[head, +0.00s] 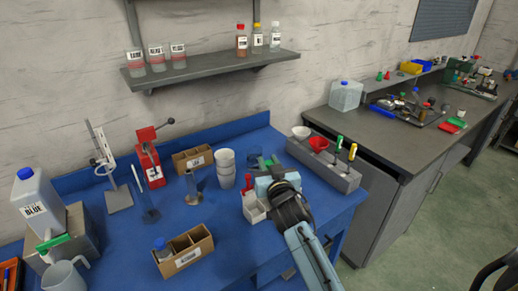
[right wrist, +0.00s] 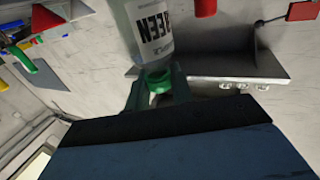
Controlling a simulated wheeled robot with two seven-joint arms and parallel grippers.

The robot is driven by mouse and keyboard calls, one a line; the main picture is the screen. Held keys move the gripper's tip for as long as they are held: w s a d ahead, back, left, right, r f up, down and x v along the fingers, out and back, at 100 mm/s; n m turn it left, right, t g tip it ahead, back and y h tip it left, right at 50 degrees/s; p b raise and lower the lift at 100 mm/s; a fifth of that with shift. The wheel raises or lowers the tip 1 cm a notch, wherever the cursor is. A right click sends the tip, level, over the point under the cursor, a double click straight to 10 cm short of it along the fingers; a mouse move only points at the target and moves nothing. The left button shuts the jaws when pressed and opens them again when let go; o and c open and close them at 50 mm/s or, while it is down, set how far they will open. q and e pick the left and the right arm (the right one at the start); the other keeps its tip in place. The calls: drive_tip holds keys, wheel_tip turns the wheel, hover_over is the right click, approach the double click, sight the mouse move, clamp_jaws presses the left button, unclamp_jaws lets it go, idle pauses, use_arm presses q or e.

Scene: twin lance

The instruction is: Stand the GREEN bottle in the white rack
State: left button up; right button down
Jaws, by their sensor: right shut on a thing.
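In the head view my right gripper (head: 270,178) is just behind and above the white rack (head: 257,213), and hides most of the bottle. A red-topped bottle (head: 244,185) stands at the rack's left side. I cannot tell whether the green bottle touches the rack. My left gripper is not in view.
A grey caddy (head: 335,178) with funnels and tools stands right of my gripper. A cardboard divider box (head: 187,257) with a blue-capped bottle is at the front. The blue table (head: 215,220) is bare between box and rack.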

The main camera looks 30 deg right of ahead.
drive_tip(key=shift+w+d, duration=0.25)
drive_tip(key=shift+w, duration=0.25)
drive_tip(key=shift+w+d, duration=0.1)
drive_tip(key=shift+w, duration=0.05)
drive_tip(key=shift+s+f+b, duration=0.2)
drive_tip(key=shift+f+b, duration=0.25)
drive_tip(key=shift+b, duration=0.05)
drive_tip(key=shift+f+b, duration=0.95)
drive_tip(key=shift+f, duration=0.05)
drive_tip(key=shift+f+b, duration=0.9)
drive_tip(key=shift+f, duration=0.05)
wheel_tip(320, 180, down, 2)
drive_tip(key=shift+w+b, duration=0.1)
drive_tip(key=shift+b, duration=0.7)
drive_tip(key=shift+f+b, duration=0.7)
drive_tip(key=shift+f, duration=0.15)
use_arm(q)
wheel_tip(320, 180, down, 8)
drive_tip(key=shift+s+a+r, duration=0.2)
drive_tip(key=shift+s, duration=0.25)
